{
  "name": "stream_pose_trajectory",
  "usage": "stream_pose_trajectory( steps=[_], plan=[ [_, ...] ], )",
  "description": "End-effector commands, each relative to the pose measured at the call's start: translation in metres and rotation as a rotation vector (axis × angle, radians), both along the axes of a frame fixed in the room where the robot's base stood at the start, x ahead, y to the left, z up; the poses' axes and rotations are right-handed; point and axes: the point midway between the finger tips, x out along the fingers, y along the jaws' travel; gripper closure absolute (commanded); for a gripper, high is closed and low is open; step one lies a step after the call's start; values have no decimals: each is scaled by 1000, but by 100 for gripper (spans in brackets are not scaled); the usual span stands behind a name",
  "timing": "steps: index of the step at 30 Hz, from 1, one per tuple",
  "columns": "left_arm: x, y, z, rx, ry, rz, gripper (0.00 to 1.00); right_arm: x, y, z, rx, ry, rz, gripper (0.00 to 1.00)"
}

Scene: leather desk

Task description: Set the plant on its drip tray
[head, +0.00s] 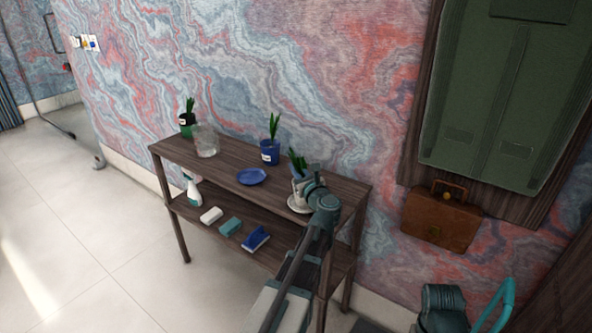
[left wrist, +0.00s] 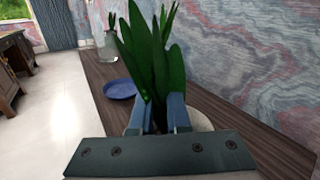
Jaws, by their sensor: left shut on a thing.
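In the left wrist view, the plant's leaves (left wrist: 150,55) rise between and beyond the fingers (left wrist: 156,118). A white drip tray (head: 293,205) shows directly below the pot in the head view. I cannot tell whether the pot touches it. A pale rim (left wrist: 203,122) shows beside the right finger in the left wrist view. A blue tray (head: 251,176) lies empty left of the plant. My right gripper is not in view.
A blue pot with a plant (head: 269,152), a clear glass vase (head: 205,141) and a green potted plant (head: 187,124) stand along the table's back. The lower shelf holds a spray bottle (head: 193,190) and several cleaning items. A brown case (head: 440,222) hangs or stands at right.

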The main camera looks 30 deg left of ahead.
Motion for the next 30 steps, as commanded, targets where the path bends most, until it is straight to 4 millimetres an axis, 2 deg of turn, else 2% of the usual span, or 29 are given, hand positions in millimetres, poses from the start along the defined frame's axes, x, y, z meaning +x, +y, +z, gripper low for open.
stream_pose_trajectory(
  steps=[1, 2, 6, 17, 30],
  plan=[
    [0, 0, -3, 1, -1, 0, 100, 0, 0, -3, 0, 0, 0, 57],
    [0, 0, -2, 0, 0, 0, 80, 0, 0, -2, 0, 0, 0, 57],
    [0, 0, -1, 0, 0, 0, 56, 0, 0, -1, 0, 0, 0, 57],
    [0, 0, 4, 0, 0, 0, 56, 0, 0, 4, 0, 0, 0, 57],
    [-53, -66, 1, 0, 0, -4, 56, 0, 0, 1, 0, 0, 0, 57]
  ],
)
